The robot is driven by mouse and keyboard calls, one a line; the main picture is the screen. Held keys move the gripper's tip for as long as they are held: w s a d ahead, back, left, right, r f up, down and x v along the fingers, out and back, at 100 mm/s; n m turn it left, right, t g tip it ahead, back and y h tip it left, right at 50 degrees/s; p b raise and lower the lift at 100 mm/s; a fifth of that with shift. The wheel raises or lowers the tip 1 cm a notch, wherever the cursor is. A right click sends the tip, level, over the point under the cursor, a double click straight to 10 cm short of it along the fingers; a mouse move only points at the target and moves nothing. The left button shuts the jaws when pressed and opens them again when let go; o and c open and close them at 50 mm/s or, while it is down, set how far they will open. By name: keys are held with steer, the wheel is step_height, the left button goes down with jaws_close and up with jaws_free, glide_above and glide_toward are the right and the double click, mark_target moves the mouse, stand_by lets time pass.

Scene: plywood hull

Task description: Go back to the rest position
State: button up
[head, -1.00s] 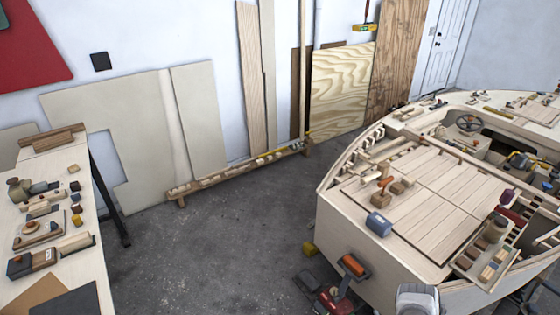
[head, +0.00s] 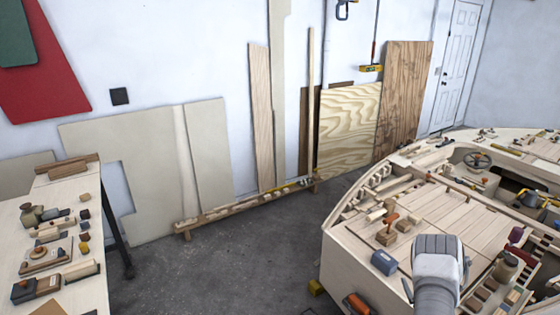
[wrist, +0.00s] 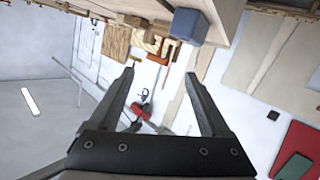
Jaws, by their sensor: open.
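My gripper (wrist: 160,73) shows in the wrist view with its two dark fingers spread apart and nothing between them. The wrist view is turned over, with the hull's pale edge at the top and the wall and a ceiling light below it. In the head view a white and grey part of my arm (head: 437,270) stands in front of the boat's near deck. My gripper's fingers cannot be made out in the head view.
The plywood boat hull (head: 345,270) fills the right, with a blue block (head: 383,262) and small tools on its deck. A workbench (head: 75,290) with tools stands at left. Boards (head: 348,130) lean on the wall. The grey floor (head: 225,270) between is largely clear.

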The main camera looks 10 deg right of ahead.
steer(key=w+a+r+m+g+h, duration=0.15)
steer(key=w+r, duration=0.25)
steer(key=r, duration=0.7)
steer(key=w+a+r+g, duration=0.1)
steer(key=w+a+r, duration=0.3)
steer(key=r, duration=0.6)
steer(key=s+a+r+g+y, duration=0.1)
steer(key=s+a+r+g, duration=0.3)
steer(key=a+r, duration=1.1)
steer(key=s+a+r+y, duration=0.1)
steer(key=s+a+r, duration=0.2)
steer(key=s+a, duration=0.3)
steer(key=s+a+r+y, duration=0.2)
steer(key=s+a+r, duration=0.25)
steer(key=s, duration=0.25)
steer(key=s+a+f+n+g+y, duration=0.1)
steer(key=s+a, duration=0.4)
steer(key=s, duration=0.4)
steer(key=s+a+f+n+g+y, duration=0.1)
steer(key=s+a+g, duration=0.1)
steer(key=s+a, duration=0.5)
step_height(320, 180, down, 35)
steer(key=d+b, duration=0.2)
steer(key=b, duration=3.3)
step_height(320, 180, up, 19)
steer(key=p, duration=1.8)
steer(key=shift+s+a, duration=0.2)
steer(key=shift+s, duration=0.25)
